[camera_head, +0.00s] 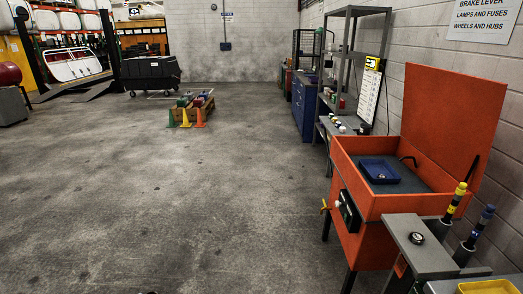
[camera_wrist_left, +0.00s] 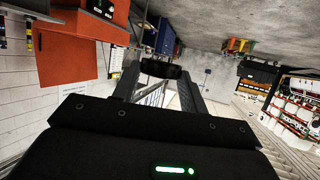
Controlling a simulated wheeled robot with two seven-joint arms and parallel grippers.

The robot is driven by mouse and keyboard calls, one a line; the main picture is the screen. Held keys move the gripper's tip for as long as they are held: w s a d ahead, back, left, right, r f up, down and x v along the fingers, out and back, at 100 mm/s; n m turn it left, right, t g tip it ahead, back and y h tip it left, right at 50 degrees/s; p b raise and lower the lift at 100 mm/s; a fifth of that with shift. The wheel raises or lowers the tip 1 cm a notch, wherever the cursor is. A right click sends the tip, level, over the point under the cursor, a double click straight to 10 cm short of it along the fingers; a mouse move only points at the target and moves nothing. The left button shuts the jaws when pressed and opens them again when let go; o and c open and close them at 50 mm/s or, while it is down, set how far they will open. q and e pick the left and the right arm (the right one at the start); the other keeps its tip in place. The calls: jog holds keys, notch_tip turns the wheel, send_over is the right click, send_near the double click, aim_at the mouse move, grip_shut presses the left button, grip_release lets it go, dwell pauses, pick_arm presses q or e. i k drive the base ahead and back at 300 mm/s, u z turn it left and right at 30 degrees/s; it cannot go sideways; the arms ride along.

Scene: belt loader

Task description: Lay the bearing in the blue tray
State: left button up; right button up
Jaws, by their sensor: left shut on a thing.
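The blue tray (camera_head: 380,172) lies flat on the grey floor of the open orange cabinet at the right of the head view. A small object in it is too small to make out. In the left wrist view my left gripper (camera_wrist_left: 161,70) is shut on a dark, short, rounded thing (camera_wrist_left: 163,68), which spans the gap between its fingertips. It may be the bearing, but its face is hidden. Neither gripper shows in the head view, and my right gripper is in no view.
The cabinet's raised orange lid (camera_head: 450,110) stands behind the tray. A grey ledge (camera_head: 425,258) in front carries a small round dark part (camera_head: 416,238). Yellow-topped (camera_head: 456,198) and blue-topped (camera_head: 482,222) handles stand upright beside it.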

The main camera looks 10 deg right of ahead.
aim_at(374, 169)
jog(key=u, duration=0.2)
jog(key=i, duration=1.9)
jog(key=z, duration=0.3)
jog(key=i, duration=1.5)
jog(key=z, duration=1.75)
jog(key=i, duration=0.95)
jog(key=z, duration=0.8)
